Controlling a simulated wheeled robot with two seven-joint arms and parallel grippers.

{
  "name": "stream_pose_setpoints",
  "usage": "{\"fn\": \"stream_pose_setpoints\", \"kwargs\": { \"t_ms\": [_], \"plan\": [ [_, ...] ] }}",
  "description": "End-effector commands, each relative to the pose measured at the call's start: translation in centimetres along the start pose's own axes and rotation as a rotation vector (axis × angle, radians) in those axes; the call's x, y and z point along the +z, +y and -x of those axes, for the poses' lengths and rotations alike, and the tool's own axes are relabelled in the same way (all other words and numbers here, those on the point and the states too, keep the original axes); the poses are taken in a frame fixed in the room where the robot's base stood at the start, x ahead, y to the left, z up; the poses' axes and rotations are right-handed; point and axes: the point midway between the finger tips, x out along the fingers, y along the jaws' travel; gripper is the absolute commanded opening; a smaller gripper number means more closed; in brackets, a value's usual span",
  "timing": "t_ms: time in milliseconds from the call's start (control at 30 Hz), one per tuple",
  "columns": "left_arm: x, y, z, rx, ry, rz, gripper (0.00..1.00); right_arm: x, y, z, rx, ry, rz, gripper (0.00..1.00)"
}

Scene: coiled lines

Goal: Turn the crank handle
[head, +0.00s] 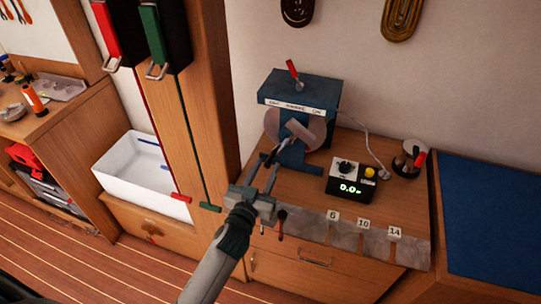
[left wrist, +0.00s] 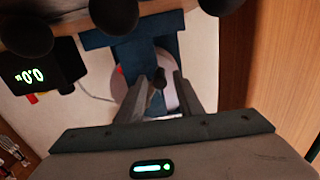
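A blue winding machine (head: 300,88) stands at the back of the wooden bench. A pale round disc with a light crank arm (head: 297,131) is on its front, and the crank's dark handle (head: 270,158) points toward me. My left gripper (head: 264,168) is at the handle with its fingers apart. In the left wrist view the dark handle (left wrist: 158,77) shows between the two fingertips (left wrist: 163,88), with a gap to the right finger. Whether a finger touches it I cannot tell. My right gripper is in neither view.
A red-handled lever (head: 292,70) tops the machine. A black counter box (head: 350,182) reading 0.0 is to the right, cabled to the machine. Numbered tags line the bench's front edge. A blue mat (head: 490,220) lies far right; a white bin (head: 140,175) is left.

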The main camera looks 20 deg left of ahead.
Motion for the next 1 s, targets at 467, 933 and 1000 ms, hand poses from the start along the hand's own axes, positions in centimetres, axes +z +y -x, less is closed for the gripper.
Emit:
{"fn": "stream_pose_setpoints", "kwargs": {
  "t_ms": [467, 933, 1000],
  "plan": [
    [0.0, 0.0, -4.4, 0.0, 0.0, 0.001, 0.33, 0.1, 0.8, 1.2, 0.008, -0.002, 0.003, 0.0],
    [0.0, 0.0, -4.5, 0.0, 0.0, 0.001, 0.0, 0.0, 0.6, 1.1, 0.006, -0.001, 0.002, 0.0],
    [0.0, 0.0, -4.5, -0.001, 0.001, 0.002, 0.0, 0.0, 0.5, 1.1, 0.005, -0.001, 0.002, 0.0]
  ]
}}
